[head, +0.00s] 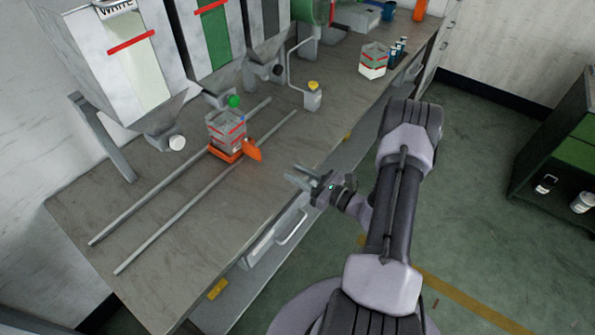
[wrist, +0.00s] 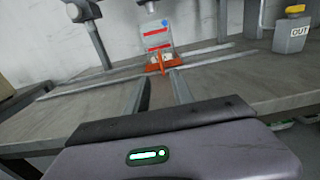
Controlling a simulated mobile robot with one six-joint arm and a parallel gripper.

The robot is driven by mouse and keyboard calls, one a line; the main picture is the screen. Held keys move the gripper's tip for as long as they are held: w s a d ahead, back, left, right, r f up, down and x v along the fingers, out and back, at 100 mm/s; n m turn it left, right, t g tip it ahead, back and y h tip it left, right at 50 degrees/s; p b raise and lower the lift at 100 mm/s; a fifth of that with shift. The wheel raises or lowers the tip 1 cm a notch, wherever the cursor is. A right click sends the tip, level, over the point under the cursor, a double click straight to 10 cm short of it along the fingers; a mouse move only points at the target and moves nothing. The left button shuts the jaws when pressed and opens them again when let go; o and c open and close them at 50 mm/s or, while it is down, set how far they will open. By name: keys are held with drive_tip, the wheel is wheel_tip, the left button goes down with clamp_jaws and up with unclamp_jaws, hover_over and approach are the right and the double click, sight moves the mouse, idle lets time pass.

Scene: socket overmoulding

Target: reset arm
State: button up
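My gripper (head: 304,178) is held out over the front edge of the workbench (head: 160,215), apart from everything on it. Its two fingers show in the wrist view (wrist: 158,92) spread apart with nothing between them. My arm bends down from the right side of the head view. A clear container with red lines (head: 228,130) sits on an orange carriage (head: 230,155) on two rails, a short way beyond my fingers. The container (wrist: 156,38) and carriage (wrist: 160,64) also show straight ahead in the wrist view.
Hoppers with white (head: 145,75) and green (head: 215,40) windows stand behind the rails. A small box with a yellow top (head: 312,97) stands right of the rails. Another clear container (head: 373,62) is farther right. A dark shelf unit (head: 570,140) stands at far right. The floor between is clear.

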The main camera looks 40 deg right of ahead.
idle(0.3)
drive_tip(key=s+a+r+n+g+y, duration=0.25)
drive_tip(key=a+r+n+g, duration=0.35)
drive_tip(key=a+r+n, duration=0.45)
drive_tip(key=s+a+r+n+g+y, duration=0.2)
drive_tip(key=a+r+n+g+y, duration=0.35)
drive_tip(key=a, duration=0.75)
drive_tip(key=s+a+r+n+h, duration=0.2)
drive_tip(key=s+r+n+h, duration=0.9)
drive_tip(key=s, duration=0.4)
drive_tip(key=shift+s+r+n+h, duration=0.3)
drive_tip(key=shift+s+n, duration=0.05)
drive_tip(key=shift+n, duration=0.15)
